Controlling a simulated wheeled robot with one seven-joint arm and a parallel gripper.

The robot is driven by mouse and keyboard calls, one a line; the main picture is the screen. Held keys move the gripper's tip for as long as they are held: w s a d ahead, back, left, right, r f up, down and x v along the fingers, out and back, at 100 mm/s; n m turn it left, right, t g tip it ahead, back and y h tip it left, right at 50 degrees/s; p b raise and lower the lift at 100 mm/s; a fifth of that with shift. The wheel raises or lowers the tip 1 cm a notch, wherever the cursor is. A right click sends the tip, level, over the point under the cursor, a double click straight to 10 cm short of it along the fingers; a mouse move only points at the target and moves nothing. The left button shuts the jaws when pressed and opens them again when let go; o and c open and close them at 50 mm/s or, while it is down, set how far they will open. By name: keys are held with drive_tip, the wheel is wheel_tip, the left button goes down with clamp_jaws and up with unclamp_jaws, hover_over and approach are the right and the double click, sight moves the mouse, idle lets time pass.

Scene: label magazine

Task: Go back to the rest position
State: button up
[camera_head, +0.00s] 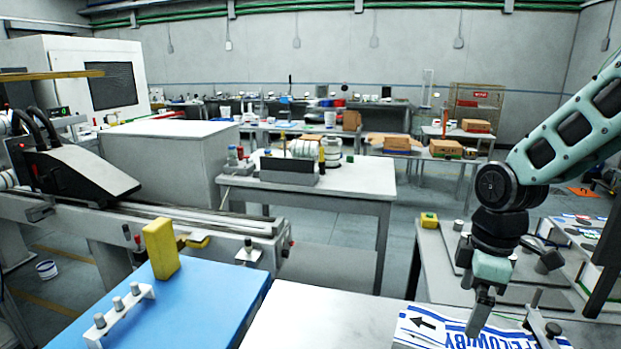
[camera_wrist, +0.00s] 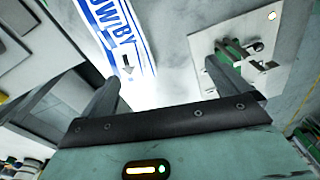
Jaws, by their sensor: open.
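My gripper (camera_head: 505,314) hangs at the right of the head view, pointing down, with its fingers apart and nothing visible between them. It is above or beside a white label sheet (camera_head: 425,326) with blue stripes, an arrow and large letters. The sheet lies at the front edge of the picture, partly hidden by my gripper. In the wrist view my two fingers (camera_wrist: 166,85) are spread wide. The striped sheet (camera_wrist: 122,40) shows beyond them, nearer the left finger.
A blue surface (camera_head: 205,310) at front left bears a yellow block (camera_head: 161,249) and a white rack (camera_head: 121,315) with several pegs. A conveyor (camera_head: 200,222) runs behind it. A metal plate with fittings (camera_wrist: 215,38) lies near my right finger. The white tabletop (camera_head: 320,325) is clear.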

drive_tip(key=s+a+r+m+b, duration=0.1)
drive_tip(key=s+a+m, duration=0.4)
drive_tip(key=s+a, duration=1)
drive_tip(key=s+r, duration=0.1)
drive_tip(key=s, duration=0.3)
drive_tip(key=shift+s, duration=0.2)
